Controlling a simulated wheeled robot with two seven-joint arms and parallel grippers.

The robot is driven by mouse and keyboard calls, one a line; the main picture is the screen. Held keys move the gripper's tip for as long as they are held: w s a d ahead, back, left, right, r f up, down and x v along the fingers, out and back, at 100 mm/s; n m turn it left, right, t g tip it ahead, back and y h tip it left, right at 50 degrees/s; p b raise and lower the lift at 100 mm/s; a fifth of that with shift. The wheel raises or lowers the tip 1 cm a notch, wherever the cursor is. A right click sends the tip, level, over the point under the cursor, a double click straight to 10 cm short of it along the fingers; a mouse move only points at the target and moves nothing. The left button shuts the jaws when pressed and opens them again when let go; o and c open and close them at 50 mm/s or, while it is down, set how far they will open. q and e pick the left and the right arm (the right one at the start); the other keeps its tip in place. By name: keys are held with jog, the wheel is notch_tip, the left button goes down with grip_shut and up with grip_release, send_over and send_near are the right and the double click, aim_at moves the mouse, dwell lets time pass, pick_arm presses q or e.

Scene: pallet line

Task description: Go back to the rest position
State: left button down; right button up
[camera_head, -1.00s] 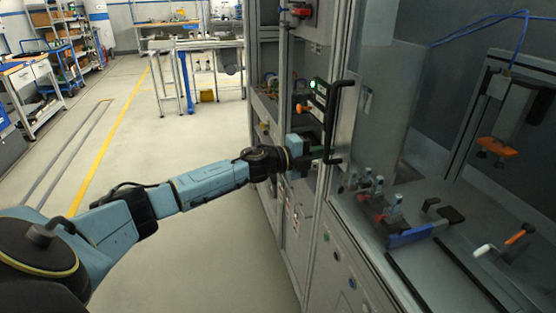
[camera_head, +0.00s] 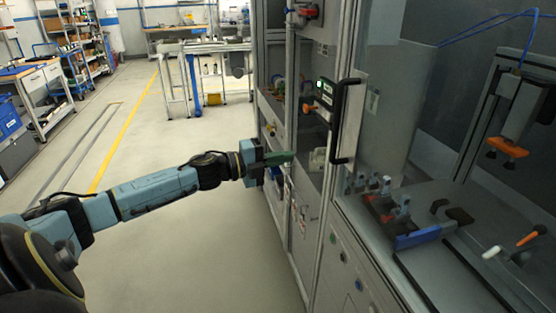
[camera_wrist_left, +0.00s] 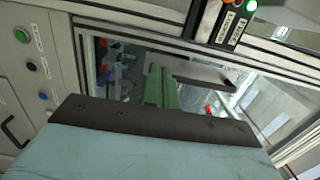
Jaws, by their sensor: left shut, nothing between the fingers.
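My left gripper (camera_head: 280,158) has green fingers and is shut and empty. In the head view it is at the end of my outstretched left arm, left of the machine's black door handle (camera_head: 343,122) and apart from it. In the left wrist view the green fingers (camera_wrist_left: 161,88) lie together, pointing toward the machine's framed glass front. My right gripper is not in view.
The grey machine cabinet (camera_head: 335,245) fills the right side, with red clamps (camera_head: 383,207) and a blue block (camera_head: 417,237) inside. A button panel (camera_wrist_left: 38,65) shows in the wrist view. Open floor (camera_head: 185,255) lies left of the cabinet. Workbenches (camera_head: 205,50) stand farther back.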

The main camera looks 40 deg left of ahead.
pick_arm(q)
jog(key=shift+s+a, duration=0.25)
jog(key=shift+s, duration=0.15)
jog(key=s+a+f+n+y, duration=0.1)
jog(key=a+f+n+y, duration=0.3)
jog(key=f, duration=0.6)
jog(key=s+a+f+n+y, duration=0.15)
jog(key=f+n, duration=0.35)
jog(key=f, duration=0.5)
jog(key=s+d+f+n+g+y, duration=0.1)
jog(key=s+f+n+g+y, duration=0.2)
jog(key=f, duration=0.6)
jog(key=s+f+n+g+y, duration=0.1)
jog(key=s+f+n, duration=0.2)
jog(key=s+f, duration=0.4)
jog(key=s+d+f+n+g, duration=0.25)
jog(key=s+f, duration=0.45)
jog(key=f, duration=0.4)
jog(key=s+d+f+n+g, duration=0.1)
jog(key=s+d+f, duration=0.3)
jog(key=s, duration=0.5)
jog(key=s+d+f+n+g, duration=0.2)
jog(key=s+d+f+g, duration=0.2)
jog(key=s+d, duration=0.4)
jog(key=s+d+f+n+g, duration=0.1)
jog(key=s+d+f+g, duration=0.2)
jog(key=s, duration=0.9)
jog(key=d+f, duration=0.3)
jog(key=shift+s+d, duration=0.25)
jog(key=shift+d, duration=0.05)
